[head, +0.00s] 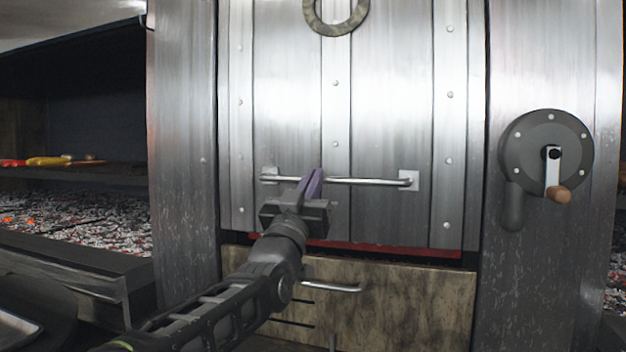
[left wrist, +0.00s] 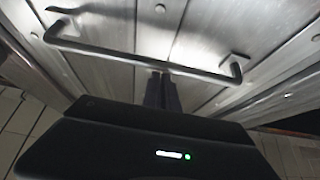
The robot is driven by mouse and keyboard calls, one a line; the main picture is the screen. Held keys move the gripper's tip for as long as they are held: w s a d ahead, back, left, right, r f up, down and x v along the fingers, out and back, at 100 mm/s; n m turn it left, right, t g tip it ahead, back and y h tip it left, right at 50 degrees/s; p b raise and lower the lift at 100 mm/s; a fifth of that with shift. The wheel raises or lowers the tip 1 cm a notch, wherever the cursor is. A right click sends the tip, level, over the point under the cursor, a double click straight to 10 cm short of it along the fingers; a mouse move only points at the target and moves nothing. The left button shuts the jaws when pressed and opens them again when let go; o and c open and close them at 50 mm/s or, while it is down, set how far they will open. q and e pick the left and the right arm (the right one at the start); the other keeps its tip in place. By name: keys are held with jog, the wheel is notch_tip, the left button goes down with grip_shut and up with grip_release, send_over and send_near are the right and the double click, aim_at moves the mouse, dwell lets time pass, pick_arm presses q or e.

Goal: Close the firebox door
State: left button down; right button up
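The firebox door (head: 385,110) is a tall riveted steel panel in the middle of the head view. A horizontal bar handle (head: 370,181) runs across its lower part and also shows in the left wrist view (left wrist: 205,73). A dark gap with a red strip (head: 400,249) shows under the door's bottom edge. My left gripper (head: 314,182) is at the handle's left half, its fingers side by side and close together. In the left wrist view the fingertips (left wrist: 162,76) are at the bar; whether they touch it is unclear. My right gripper is not in view.
A crank wheel (head: 530,140) with a wooden knob is on the right post. A stone-like lower panel (head: 410,300) with a small handle (head: 332,287) sits below the door. A bed of embers (head: 80,225) and food on a shelf (head: 50,161) are at left.

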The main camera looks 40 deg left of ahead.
pick_arm(q)
jog(key=s+d+f, duration=0.1)
jog(key=s+d, duration=0.2)
jog(key=s, duration=0.6)
jog(key=shift+d+f+p, duration=0.25)
jog(key=shift+p, duration=0.1)
jog(key=shift+r, duration=0.1)
